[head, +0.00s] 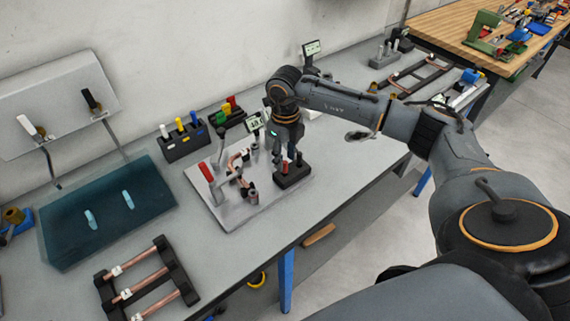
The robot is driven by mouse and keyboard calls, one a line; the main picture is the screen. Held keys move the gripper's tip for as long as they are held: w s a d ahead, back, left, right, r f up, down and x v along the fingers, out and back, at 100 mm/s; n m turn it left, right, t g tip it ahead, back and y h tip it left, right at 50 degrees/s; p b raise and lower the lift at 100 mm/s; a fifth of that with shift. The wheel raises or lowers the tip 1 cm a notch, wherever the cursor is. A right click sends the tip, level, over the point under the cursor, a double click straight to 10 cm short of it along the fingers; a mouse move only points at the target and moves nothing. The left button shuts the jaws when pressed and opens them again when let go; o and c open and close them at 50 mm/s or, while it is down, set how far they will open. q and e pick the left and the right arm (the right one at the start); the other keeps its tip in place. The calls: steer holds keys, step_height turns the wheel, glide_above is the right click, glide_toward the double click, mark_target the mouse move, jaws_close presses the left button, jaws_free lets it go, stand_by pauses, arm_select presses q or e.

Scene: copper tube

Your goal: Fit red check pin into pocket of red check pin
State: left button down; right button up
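My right gripper (285,152) points down over a small black block (294,177) at the right side of the fixture plate. A red pin (284,167) stands upright at the block, directly below or between the fingers. I cannot tell whether the fingers touch it or how deep it sits. A darker pin (299,159) stands beside it in the same block. The pockets in the block are too small to make out. The finger gap is not clear at this size. My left gripper is not in view.
A grey fixture plate (233,212) carries a red-handled clamp (207,172) and copper tube. Behind are a black rack (184,146) with coloured handles and another black rack (231,120). A teal mat (110,215) and a rack of copper tubes (137,290) lie left.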

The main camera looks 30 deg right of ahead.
step_height(320, 180, up, 9)
steer(key=b, duration=0.2)
steer(key=shift+r+b, duration=0.15)
steer(key=shift+b, duration=0.25)
